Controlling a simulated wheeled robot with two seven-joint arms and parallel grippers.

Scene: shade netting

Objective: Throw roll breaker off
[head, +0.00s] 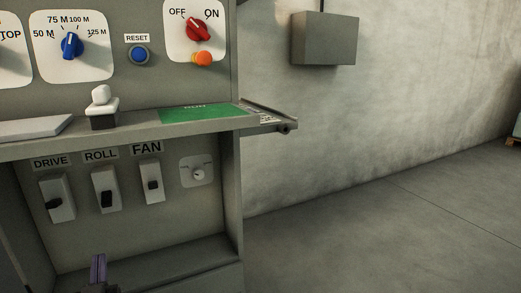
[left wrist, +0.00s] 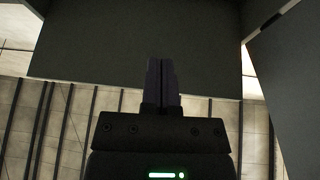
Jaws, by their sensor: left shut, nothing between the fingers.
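The roll breaker (head: 106,188) is a white plate with a black lever under the ROLL label, in the lower recess of the grey cabinet. Its lever sits in the lower half of the plate; no on or off mark is readable. My left gripper (head: 98,258) is low in the recess, below the roll breaker and apart from it in the picture, fingers pointing up. In the left wrist view its fingers (left wrist: 164,85) are together and empty, before a dark panel. The breaker cannot be made out there. My right gripper is out of view.
The drive breaker (head: 62,190) is left of the roll breaker, the fan breaker (head: 153,172) right. A small round dial (head: 198,174) is further right. A shelf (head: 140,129) juts out above them, bearing a white-knobbed joystick (head: 102,103). Floor (head: 380,240) at right is clear.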

